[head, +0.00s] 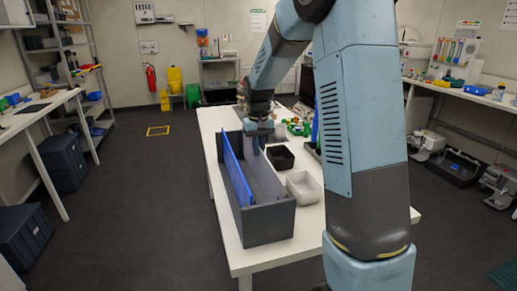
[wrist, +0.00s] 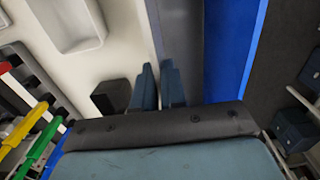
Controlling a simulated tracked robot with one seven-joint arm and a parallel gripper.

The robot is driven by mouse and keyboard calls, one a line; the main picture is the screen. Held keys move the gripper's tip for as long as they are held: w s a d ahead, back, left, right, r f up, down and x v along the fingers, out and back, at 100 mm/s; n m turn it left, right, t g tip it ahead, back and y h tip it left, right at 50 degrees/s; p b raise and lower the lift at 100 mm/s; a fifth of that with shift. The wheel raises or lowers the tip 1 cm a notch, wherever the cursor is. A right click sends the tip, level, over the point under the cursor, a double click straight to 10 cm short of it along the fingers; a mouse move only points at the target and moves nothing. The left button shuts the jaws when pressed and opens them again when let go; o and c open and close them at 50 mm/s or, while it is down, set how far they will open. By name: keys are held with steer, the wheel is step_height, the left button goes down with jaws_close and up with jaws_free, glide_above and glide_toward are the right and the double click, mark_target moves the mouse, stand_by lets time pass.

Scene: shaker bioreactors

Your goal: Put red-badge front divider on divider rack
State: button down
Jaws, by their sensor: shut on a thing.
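A large grey open box (head: 265,222) stands on the white table. A tall blue panel (head: 236,170) stands inside along its left side. A thin grey divider (head: 262,180) runs lengthwise near the box's middle; its edge shows in the wrist view (wrist: 156,30). My gripper (head: 258,150) is over the far end of the box, pointing down. In the wrist view my gripper's fingers (wrist: 158,80) are shut on the grey divider's edge. I see no red badge. I cannot tell for sure which thing is the divider rack.
A black bin (head: 280,157) and a white tray (head: 304,187) stand right of the box. A blue upright piece (head: 315,128) is beyond them, partly hidden by my arm. Red, yellow and green bars (wrist: 38,145) show at the wrist view's left.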

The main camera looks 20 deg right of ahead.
steer(key=shift+f, duration=0.6)
steer(key=c, duration=1.1)
jaws_free()
steer(key=shift+r, duration=0.1)
step_height(320, 180, up, 14)
steer(key=shift+f, duration=0.25)
